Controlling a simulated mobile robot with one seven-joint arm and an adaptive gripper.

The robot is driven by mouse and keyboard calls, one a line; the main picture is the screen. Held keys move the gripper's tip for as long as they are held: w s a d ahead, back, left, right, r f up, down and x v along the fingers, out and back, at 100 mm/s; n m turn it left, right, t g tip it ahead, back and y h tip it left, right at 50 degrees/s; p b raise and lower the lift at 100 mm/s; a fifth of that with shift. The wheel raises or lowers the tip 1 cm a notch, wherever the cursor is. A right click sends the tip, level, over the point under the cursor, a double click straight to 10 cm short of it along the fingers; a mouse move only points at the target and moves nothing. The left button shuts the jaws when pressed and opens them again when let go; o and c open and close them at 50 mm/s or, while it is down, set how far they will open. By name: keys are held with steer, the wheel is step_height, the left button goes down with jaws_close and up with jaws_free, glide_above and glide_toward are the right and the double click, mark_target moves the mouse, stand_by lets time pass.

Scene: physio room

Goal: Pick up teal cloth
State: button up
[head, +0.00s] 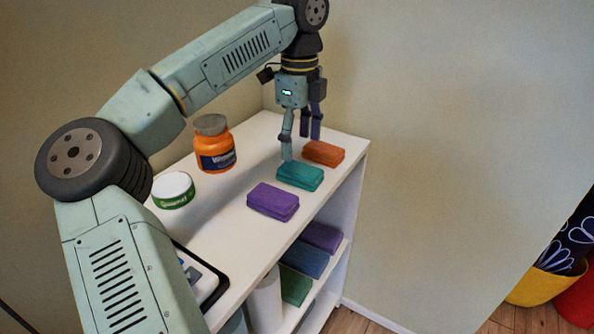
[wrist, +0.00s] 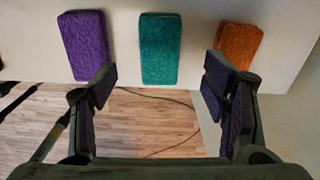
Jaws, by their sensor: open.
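The teal cloth (head: 300,176) is a folded block lying flat on the white shelf top, between a purple cloth (head: 272,201) and an orange cloth (head: 323,152). In the wrist view the teal cloth (wrist: 159,48) is upper centre, in line with the gap between my fingers. My gripper (head: 300,147) points down over the shelf top, just behind and above the teal cloth in the head view. Its fingers are wide apart and empty in the wrist view (wrist: 160,95). Whether a fingertip touches the cloth is unclear.
An orange jar (head: 214,148) with a grey lid and a white-and-green tub (head: 173,190) stand on the shelf top to the left. More folded cloths (head: 305,260) lie on the lower shelves. A wall (head: 440,130) rises behind the shelf.

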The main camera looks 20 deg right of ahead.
mark_target(300, 168)
step_height(300, 168, down, 7)
steer(key=shift+s+d+f+p, duration=0.1)
steer(key=shift+s+f+p, duration=0.05)
steer(key=shift+p, duration=0.65)
steer(key=shift+c, duration=0.4)
steer(key=c, duration=1.2)
steer(key=shift+o, duration=0.2)
step_height(300, 168, up, 10)
steer(key=shift+r+b, duration=0.1)
steer(key=shift+b, duration=0.65)
steer(key=o, duration=0.6)
steer(key=c, duration=0.5)
